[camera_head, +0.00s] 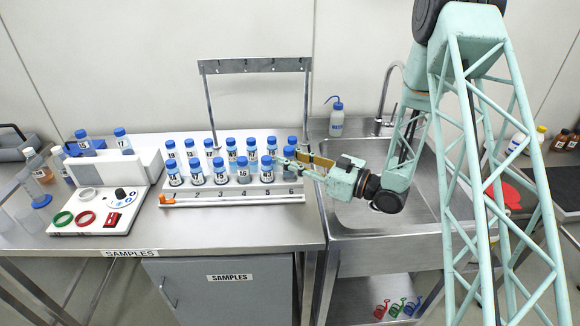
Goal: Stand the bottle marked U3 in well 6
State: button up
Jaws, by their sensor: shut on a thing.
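A white rack (232,200) stands on the steel bench, with well numbers along its front edge; the 6 is at the right end. Blue-capped bottles fill its back row and the front wells to the left of 6. My gripper (287,160) reaches in from the right over the rack's right end. It is shut on a blue-capped bottle (289,151), above or at well 6. The fingers hide most of this bottle, and I cannot read its label or tell whether its base touches the rack. I cannot make out the U3 marking on any bottle.
A metal frame (207,95) with hooks rises behind the rack. A white instrument (100,195) with red and green rings stands left. A sink (360,225) lies right, with a wash bottle (337,122) and tap (383,105) behind. Bare bench lies in front of the rack.

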jog(key=shift+w, duration=0.1)
jog(key=shift+w+d, duration=0.15)
jog(key=shift+w+d+f, duration=0.1)
jog(key=shift+f, duration=0.2)
jog(key=shift+f+b, duration=0.4)
jog(key=shift+f, duration=1.1)
jog(key=shift+f, duration=0.15)
jog(key=o, duration=0.8)
jog(key=shift+o, duration=0.2)
jog(key=shift+r, duration=0.2)
jog(key=shift+p+v, duration=0.55)
jog(key=shift+v, duration=5.4)
